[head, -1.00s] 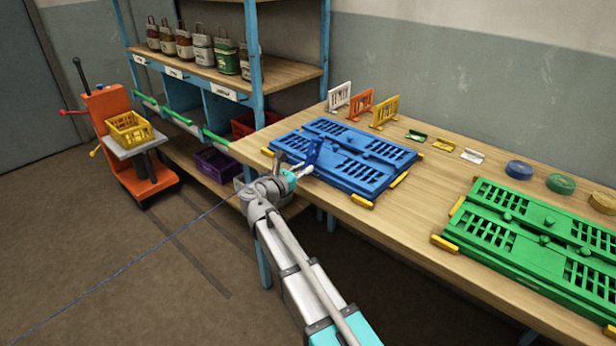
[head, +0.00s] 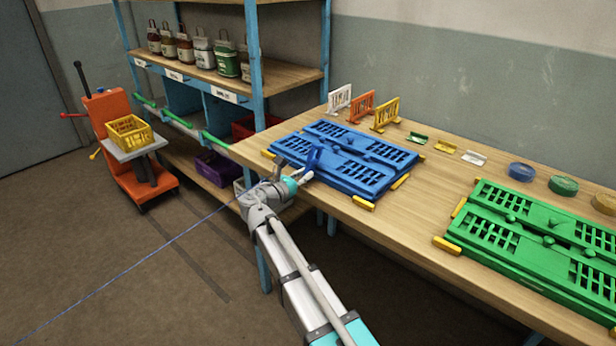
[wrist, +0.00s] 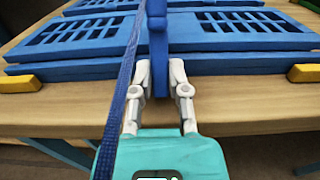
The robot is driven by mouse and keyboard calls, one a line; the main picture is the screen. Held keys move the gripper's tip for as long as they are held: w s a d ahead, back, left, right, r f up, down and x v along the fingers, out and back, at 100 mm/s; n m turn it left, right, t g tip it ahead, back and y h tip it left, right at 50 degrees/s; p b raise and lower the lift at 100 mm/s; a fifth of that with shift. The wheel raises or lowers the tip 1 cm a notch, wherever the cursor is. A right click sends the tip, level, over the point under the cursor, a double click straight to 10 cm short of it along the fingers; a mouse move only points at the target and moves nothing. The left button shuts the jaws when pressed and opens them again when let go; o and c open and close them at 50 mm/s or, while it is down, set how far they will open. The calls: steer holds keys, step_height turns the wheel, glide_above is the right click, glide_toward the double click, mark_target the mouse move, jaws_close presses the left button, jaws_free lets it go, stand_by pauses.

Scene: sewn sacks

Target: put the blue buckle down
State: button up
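The blue buckle (wrist: 157,45) stands upright between the two pale fingers of my gripper (wrist: 161,80) in the wrist view. The fingers are closed against its sides. In the head view the buckle (head: 313,159) and my gripper (head: 306,176) are at the near left edge of a flat blue slotted panel (head: 375,179) on the workbench. I cannot tell whether the buckle touches the panel. A thin blue cord (wrist: 122,85) runs past the left finger in the wrist view; in the head view it trails down to the floor at left.
Yellow stops (head: 363,203) sit around the blue panel on the workbench (head: 405,222). A green slotted panel (head: 540,235) lies to the right. Small upright racks (head: 385,113), clips and tape rolls (head: 563,185) line the back. A shelf (head: 285,75) stands at left.

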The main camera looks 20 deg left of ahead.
steer(key=o, duration=0.4)
steer(key=shift+r, duration=0.15)
steer(key=shift+r+p, duration=0.6)
steer(key=shift+p, duration=0.15)
steer(key=v, duration=1.2)
steer(key=shift+f, duration=0.2)
